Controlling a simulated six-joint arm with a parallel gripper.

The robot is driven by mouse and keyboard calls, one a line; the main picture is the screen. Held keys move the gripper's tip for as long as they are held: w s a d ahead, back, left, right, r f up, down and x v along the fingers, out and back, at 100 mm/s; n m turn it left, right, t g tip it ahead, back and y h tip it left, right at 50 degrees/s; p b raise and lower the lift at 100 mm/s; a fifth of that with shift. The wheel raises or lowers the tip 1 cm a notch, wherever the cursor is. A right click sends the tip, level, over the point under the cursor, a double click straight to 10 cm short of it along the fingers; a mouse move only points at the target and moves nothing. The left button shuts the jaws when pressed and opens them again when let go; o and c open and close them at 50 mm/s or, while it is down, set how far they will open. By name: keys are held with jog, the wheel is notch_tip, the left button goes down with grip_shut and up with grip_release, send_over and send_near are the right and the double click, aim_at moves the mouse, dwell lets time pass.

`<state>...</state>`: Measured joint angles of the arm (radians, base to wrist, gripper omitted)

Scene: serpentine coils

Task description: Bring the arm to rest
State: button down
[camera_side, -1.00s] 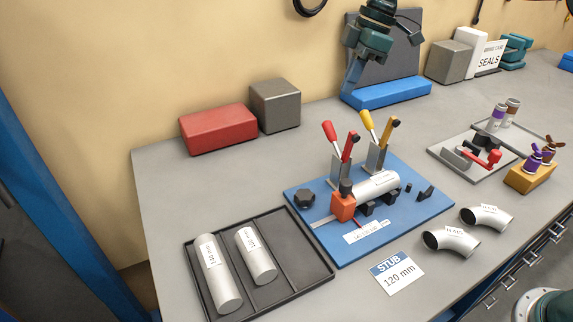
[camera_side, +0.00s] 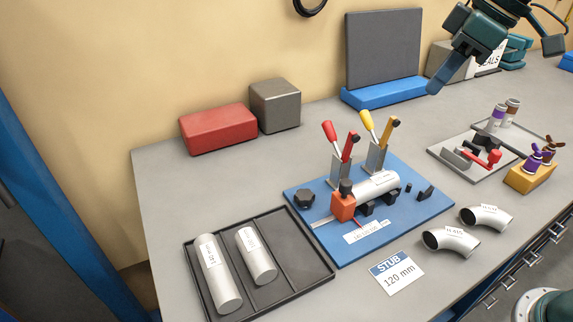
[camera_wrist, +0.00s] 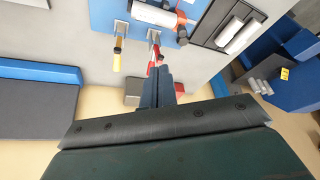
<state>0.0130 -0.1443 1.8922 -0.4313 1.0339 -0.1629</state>
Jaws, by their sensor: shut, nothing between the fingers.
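My gripper (camera_side: 434,91) is in the upper right of the side view, held in the air above the back part of the bench. Its fingers are together with nothing between them. In the wrist view the shut fingers (camera_wrist: 158,88) point toward the bench. The blue fixture plate (camera_side: 425,214) carries a silver tube (camera_side: 377,187), an orange stop block (camera_side: 342,206) and two toggle clamps with red (camera_side: 329,131) and yellow (camera_side: 367,120) handles. My gripper is well apart from all of these.
A black tray (camera_side: 291,247) with two labelled tubes lies front left. Two elbow pipes (camera_side: 452,240) and a STUB 120 mm card (camera_side: 397,273) lie in front. A blue block (camera_side: 386,93) with an upright grey panel (camera_side: 383,48) and a grey box (camera_side: 447,62) stand at the back.

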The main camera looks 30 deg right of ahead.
jog(key=s+d+f+m+t+h, duration=0.1)
jog(key=s+d+f+m, duration=0.2)
jog(key=s, duration=0.5)
jog(key=s+d+f+m+t+h, duration=0.1)
jog(key=s+d+f+m, duration=0.2)
jog(key=s, duration=0.5)
jog(key=shift+s+d+f, duration=0.2)
jog(key=shift+s+f, duration=0.2)
jog(key=shift+f, duration=0.2)
